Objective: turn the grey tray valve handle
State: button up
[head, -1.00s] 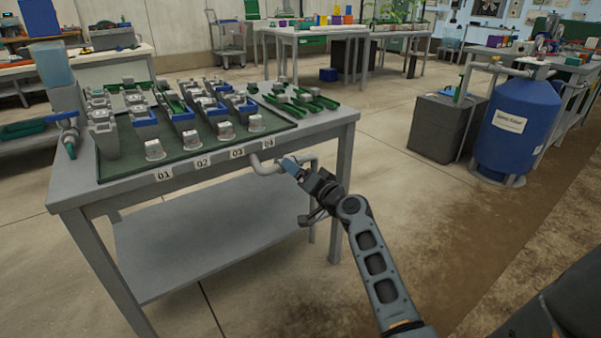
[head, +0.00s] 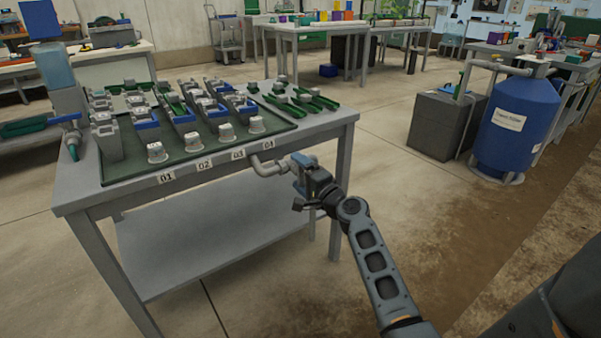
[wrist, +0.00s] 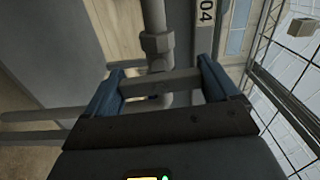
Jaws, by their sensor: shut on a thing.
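The grey tray valve handle (wrist: 184,80) shows in the wrist view as a grey bar across the pipe, between my blue fingers. My gripper (wrist: 159,66) is shut on it, with one finger at each end of the bar. In the head view my gripper (head: 300,162) is at the right end of the grey pipe (head: 268,169), below the table's front edge near label 04. There my fingers and wrist hide the handle. The pipe also shows in the wrist view (wrist: 154,20), running up from the handle.
The grey table (head: 205,270) carries a dark green tray (head: 280,128) with several grey and green troughs and white-capped pieces. A blue tank (head: 515,130) and a dark grey box (head: 445,130) stand at the right. The floor between table and tank is clear.

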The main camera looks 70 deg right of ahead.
jog(key=shift+f+m, duration=0.1)
jog(key=shift+m, duration=0.2)
jog(key=o, duration=0.8)
jog(key=shift+s, duration=0.1)
jog(key=shift+v, duration=3.85)
